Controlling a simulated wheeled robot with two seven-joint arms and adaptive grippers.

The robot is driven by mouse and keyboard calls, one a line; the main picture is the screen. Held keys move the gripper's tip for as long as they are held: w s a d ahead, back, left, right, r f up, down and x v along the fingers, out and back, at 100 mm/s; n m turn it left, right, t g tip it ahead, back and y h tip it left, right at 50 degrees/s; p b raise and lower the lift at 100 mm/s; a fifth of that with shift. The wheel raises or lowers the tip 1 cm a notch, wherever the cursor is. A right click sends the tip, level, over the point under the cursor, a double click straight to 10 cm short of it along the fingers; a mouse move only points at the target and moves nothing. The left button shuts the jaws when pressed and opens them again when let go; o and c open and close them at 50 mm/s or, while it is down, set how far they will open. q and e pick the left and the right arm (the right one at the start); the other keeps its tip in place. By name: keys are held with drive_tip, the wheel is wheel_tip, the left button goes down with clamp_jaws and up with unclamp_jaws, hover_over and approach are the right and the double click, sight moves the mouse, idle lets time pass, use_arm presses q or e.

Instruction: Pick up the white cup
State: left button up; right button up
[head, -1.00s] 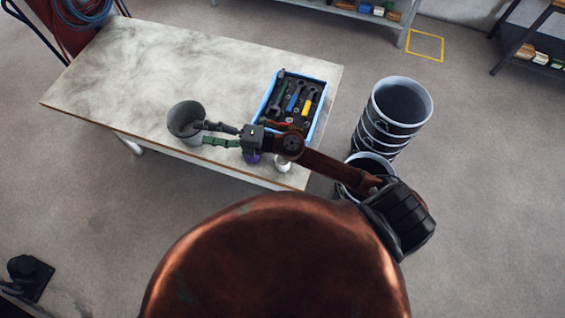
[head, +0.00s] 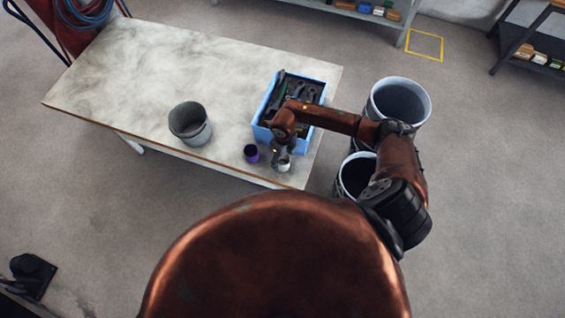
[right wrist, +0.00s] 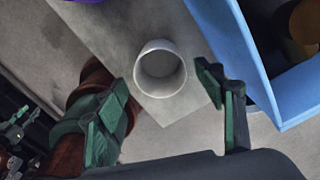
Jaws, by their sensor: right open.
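The white cup (head: 284,163) stands at the table's front right corner in the head view, partly hidden by my right gripper (head: 281,156). In the right wrist view the white cup (right wrist: 160,69) is seen from above, its round opening empty. My right gripper (right wrist: 167,103) is open there, with one green finger to the lower left of the cup and the other to its right. The cup lies ahead of and between the fingertips, with no clear contact.
A blue crate (head: 261,133) with tools is just behind the cup. A purple cup (head: 251,153) stands to its left, and a grey bucket (head: 190,124) further left on the table (head: 130,70).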

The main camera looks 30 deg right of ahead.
sight(283, 162)
drive_tip(key=shift+w+f+p, duration=0.2)
drive_tip(key=shift+f+p, duration=0.5)
drive_tip(key=shift+f, duration=1.6)
drive_tip(key=shift+c, duration=0.6)
drive_tip(key=c, duration=1.2)
